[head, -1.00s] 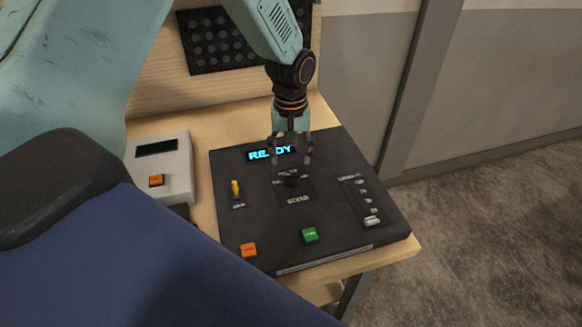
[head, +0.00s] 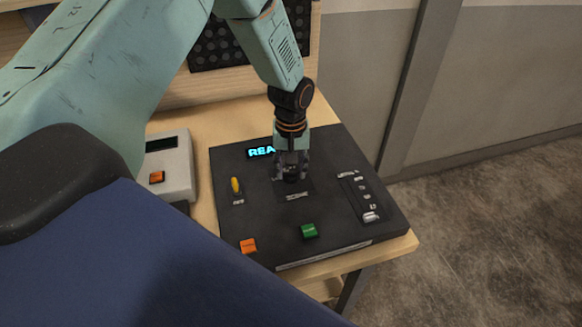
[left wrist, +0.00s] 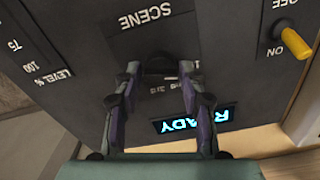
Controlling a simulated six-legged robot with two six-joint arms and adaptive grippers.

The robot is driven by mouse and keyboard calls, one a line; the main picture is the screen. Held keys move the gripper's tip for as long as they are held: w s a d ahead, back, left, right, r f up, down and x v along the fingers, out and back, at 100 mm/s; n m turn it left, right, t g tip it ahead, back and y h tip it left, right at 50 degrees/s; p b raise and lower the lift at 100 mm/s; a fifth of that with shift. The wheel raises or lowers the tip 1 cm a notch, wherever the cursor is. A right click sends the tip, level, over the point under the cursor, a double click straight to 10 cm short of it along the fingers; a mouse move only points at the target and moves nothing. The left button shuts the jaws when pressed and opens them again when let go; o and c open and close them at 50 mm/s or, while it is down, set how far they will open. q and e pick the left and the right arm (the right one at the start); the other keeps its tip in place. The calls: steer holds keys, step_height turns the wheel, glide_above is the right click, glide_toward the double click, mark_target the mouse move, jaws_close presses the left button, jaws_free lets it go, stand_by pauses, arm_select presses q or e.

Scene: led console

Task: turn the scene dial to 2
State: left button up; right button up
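The dark scene dial (left wrist: 160,64) sits on the black console (head: 335,245), above the "SCENE" label in the head view. In the left wrist view the label appears upside down. My left gripper (left wrist: 160,72) points down over the dial, with one finger on each side of it. The fingers are apart, and I cannot tell whether they touch the dial. In the head view the left gripper (head: 291,172) hides most of the dial and part of the lit display (head: 260,152). The dial's pointer and numbers are not readable. My right gripper is not in view.
The console also has a yellow toggle (head: 236,185), an orange button (head: 248,246), a green button (head: 309,231) and a level slider (head: 370,216). A grey box (head: 176,172) with an orange button stands at the left on the wooden table (head: 400,247).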

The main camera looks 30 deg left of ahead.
arm_select(q)
steer(key=c, duration=0.7)
steer(key=m, duration=0.4)
steer(key=shift+a+p, duration=0.1)
steer(key=shift+p, duration=0.2)
steer(key=shift+m, duration=2.8)
steer(key=o, duration=1.2)
steer(key=shift+c, duration=0.2)
